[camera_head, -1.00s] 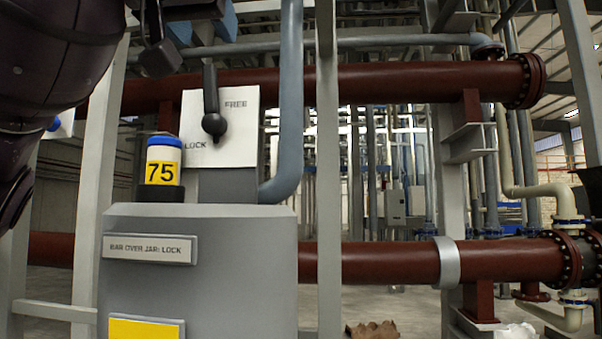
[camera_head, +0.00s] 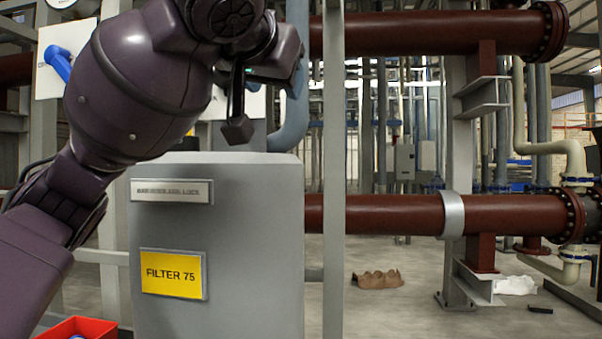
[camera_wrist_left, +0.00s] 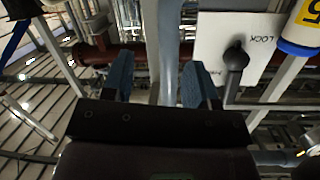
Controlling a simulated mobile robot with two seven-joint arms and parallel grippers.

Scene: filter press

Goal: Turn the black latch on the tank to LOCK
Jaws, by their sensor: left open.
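The black latch (camera_wrist_left: 235,62) is on a white plate (camera_wrist_left: 212,35) marked LOCK in the left wrist view. That view is turned over, and the latch handle points down in it, away from the hub. In the head view my left arm hides the latch and most of the plate (camera_head: 252,103). My left gripper (camera_wrist_left: 158,65) is open and empty, with its two blue-grey fingers apart. The latch lies just right of its right finger in the wrist view, not between the fingers. My right gripper is not in view.
A grey vertical pipe (camera_wrist_left: 165,50) shows between the fingers. Another panel with a blue lever (camera_head: 60,64) is at the left. A red bin (camera_head: 85,327) is at bottom left.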

